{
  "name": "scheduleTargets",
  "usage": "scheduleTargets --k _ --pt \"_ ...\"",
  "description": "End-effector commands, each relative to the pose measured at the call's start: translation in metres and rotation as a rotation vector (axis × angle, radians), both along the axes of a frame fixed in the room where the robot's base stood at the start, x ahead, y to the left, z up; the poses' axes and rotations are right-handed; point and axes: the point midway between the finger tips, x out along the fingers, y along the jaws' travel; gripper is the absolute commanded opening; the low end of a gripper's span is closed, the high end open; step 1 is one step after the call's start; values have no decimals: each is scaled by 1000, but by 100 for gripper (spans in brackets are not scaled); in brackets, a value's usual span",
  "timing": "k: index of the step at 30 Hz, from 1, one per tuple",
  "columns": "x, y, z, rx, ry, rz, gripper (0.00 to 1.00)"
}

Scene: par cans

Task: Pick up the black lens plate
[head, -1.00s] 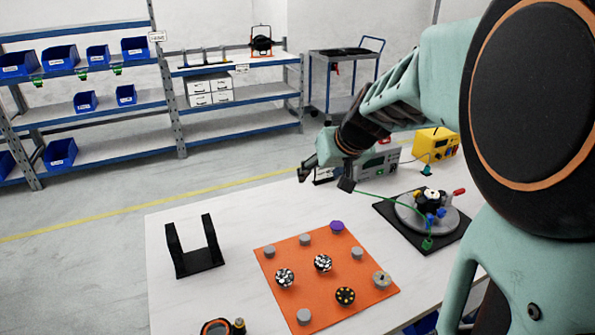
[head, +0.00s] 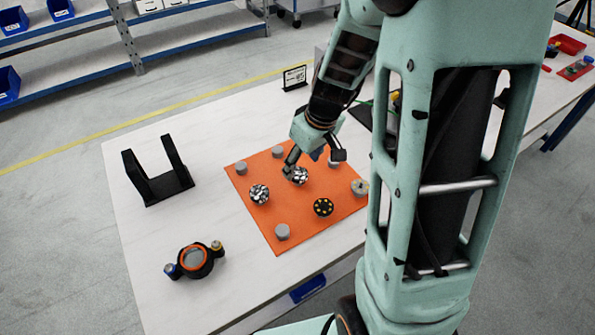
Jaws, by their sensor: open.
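On the orange mat (head: 262,215) lie several small round pieces. A flat black disc with a ring of yellow dots (head: 323,207) lies near the mat's front right; it looks like a black plate. Two black pieces with white dotted tops lie further back: the left one (head: 259,194) is in the clear, and the right one (head: 299,175) is close to my gripper. I cannot tell for sure which is the lens plate. My gripper (head: 314,158) is open and empty, its fingers pointing down over the mat's back part, by the right dotted piece. It hides part of the mat.
A black U-shaped bracket (head: 160,185) stands at left. A ring-shaped housing (head: 194,260) lies at front left. The white table (head: 225,290) is bare between them.

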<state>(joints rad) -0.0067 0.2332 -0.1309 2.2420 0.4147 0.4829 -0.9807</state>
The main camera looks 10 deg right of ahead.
Motion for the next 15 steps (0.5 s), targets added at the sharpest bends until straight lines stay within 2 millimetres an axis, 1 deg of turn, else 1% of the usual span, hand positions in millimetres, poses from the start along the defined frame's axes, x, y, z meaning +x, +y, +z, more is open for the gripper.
scheduleTargets --k 3,7,11,15 --pt "3 0 -17 0 5 -1 56" --pt "7 1 -35 1 4 -2 56" --pt "10 2 -44 0 1 -2 56" --pt "11 3 -45 0 0 -2 56"
